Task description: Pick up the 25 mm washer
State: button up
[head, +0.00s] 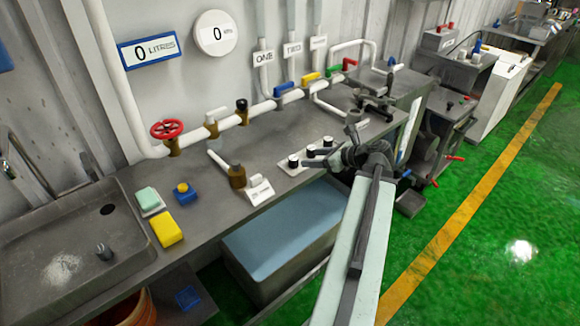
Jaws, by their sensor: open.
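I cannot make out the 25 mm washer for certain. A white strip (284,167) on the metal bench carries three small dark round pieces (293,160) in a row; they are too small to tell whether any is a washer. My gripper (325,159) is at the end of my arm, over the front edge of the bench and close to the right part of this strip. It is open, and I see nothing held in it. My arm's dark joint and the gripper hide part of the bench there.
A sink (75,245) is at the left. Pipes with valves, including a red handwheel (166,129), run behind. Green floor is free at right.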

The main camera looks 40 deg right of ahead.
aim_at(296, 159)
jog(key=shift+w+a+f, duration=0.1)
jog(key=shift+w+f, duration=0.45)
jog(key=shift+b+x, duration=0.75)
jog(key=shift+x, duration=0.2)
jog(key=b+x, duration=0.2)
jog(key=x, duration=0.3)
jog(key=shift+w+f, duration=0.1)
jog(key=shift+w, duration=0.25)
grip_shut()
jog(key=shift+r, duration=0.25)
